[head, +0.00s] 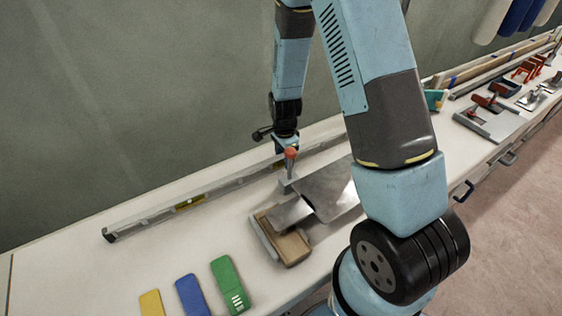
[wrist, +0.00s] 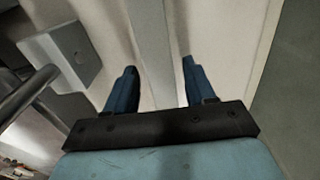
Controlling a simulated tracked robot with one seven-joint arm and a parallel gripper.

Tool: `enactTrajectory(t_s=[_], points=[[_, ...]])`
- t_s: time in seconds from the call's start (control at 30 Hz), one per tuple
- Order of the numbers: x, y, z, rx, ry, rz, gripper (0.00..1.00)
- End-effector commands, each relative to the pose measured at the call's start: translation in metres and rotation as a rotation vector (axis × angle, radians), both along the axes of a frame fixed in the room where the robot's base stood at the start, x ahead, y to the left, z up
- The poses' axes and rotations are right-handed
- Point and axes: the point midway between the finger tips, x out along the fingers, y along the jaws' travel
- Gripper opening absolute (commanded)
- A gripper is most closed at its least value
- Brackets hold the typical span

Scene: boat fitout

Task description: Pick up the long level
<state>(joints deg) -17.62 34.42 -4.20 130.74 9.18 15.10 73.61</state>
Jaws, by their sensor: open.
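The long level (head: 150,218) is a slim grey bar with a yellow vial window, lying flat along the back of the white bench in the head view. My gripper (head: 283,143) is above the right-hand stretch of the level, partly hidden behind a tool's orange-topped handle. In the wrist view my open gripper (wrist: 159,76) has two blue fingers spread apart. Nothing is held. The height of the fingertips above the bar is hard to tell.
A metal-plated tool with an orange-topped upright handle (head: 291,164) stands close in front of my gripper. A wooden block (head: 290,249) lies nearer, with green (head: 229,284), blue (head: 192,295) and yellow (head: 151,303) pieces to its left. A wall (head: 120,110) rises behind the bench.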

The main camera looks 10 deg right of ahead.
Motion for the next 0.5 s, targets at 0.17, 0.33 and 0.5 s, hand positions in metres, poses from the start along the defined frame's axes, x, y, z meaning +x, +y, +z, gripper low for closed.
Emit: enactTrajectory(t_s=[0.17, 0.33, 0.5], points=[[0.0, 0.0002, 0.0002, 0.0, 0.0, 0.0, 0.44], [-0.0001, 0.0003, 0.0003, 0.0, 0.0, 0.0, 0.27], [-0.0002, 0.0003, 0.0002, 0.0, 0.0, 0.001, 0.11]])
